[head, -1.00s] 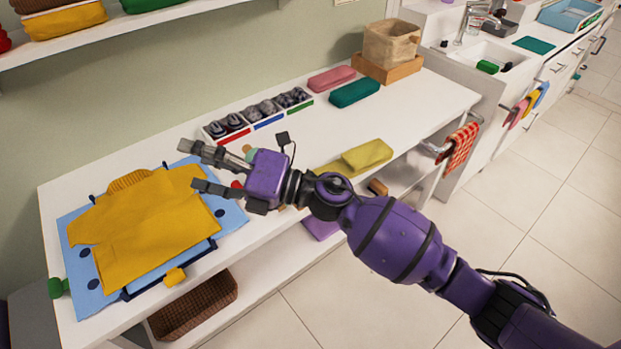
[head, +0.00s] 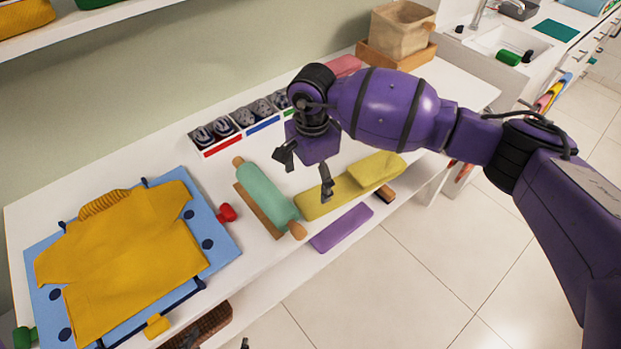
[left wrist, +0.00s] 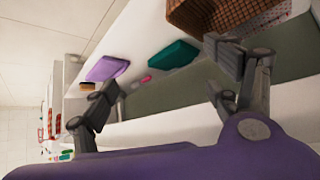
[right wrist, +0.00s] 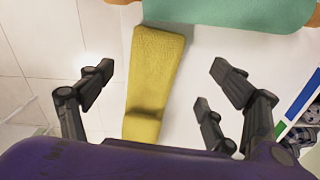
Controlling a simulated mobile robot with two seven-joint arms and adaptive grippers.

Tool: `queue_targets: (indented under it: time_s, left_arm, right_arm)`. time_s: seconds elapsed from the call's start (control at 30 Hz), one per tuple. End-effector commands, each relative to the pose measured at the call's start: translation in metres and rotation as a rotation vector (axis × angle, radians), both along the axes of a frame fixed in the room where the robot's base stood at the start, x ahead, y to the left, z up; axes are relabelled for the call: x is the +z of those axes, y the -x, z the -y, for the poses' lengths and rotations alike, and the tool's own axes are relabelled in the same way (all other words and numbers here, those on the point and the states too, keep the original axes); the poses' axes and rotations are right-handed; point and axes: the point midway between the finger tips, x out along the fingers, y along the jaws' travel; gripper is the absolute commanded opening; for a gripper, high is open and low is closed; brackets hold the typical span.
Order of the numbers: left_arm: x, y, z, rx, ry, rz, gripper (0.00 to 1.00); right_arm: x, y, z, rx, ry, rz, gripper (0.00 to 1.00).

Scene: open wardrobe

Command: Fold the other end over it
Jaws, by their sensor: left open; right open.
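A long olive-yellow cloth (head: 335,192) lies on the white table. Its right end (head: 380,168) is doubled over in a thicker layer; the left end lies flat near the teal rolling pin (head: 265,192). My right gripper (head: 305,175) is open and empty above the flat left end, pointing down. In the right wrist view the cloth (right wrist: 157,65) runs between the open fingers, with the fold crease low in the picture. My left gripper (left wrist: 163,80) is open and empty, low by the table's front; only dark tips show at the head view's bottom edge.
A yellow shirt (head: 130,255) lies on a blue folding board (head: 215,225) at the left. A red knob (head: 228,213) is beside it. A sectioned sock tray (head: 223,150) stands behind.

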Motion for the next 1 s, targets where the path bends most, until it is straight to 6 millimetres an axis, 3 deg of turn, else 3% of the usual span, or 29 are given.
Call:
queue_targets:
  time_s: [0.2, 0.33, 0.6, 0.73, 0.9, 1.0]
  left_arm:
    - [-0.014, 0.031, -0.004, 0.006, -0.005, -0.062, 0.81]
    - [-0.018, 0.041, -0.006, 0.006, -0.009, -0.082, 0.81]
    - [-0.012, 0.029, -0.005, 0.000, -0.008, -0.058, 0.81]
    - [-0.006, 0.019, -0.003, -0.003, -0.006, -0.037, 0.81]
    - [-0.007, 0.020, -0.003, -0.003, -0.007, -0.039, 0.81]
    - [-0.009, 0.023, -0.004, 0.000, -0.006, -0.046, 0.81]
  right_arm:
    - [-0.025, 0.002, 0.000, 0.001, 0.001, -0.006, 0.82]
    - [-0.046, 0.002, 0.000, 0.000, 0.001, -0.005, 0.82]
    - [-0.075, 0.002, -0.001, 0.001, 0.000, -0.004, 0.82]
    - [-0.079, 0.002, 0.000, 0.001, -0.001, -0.003, 0.82]
    - [-0.078, 0.002, 0.000, 0.001, -0.001, -0.003, 0.82]
    - [-0.078, 0.002, 0.000, 0.001, -0.001, -0.003, 0.70]
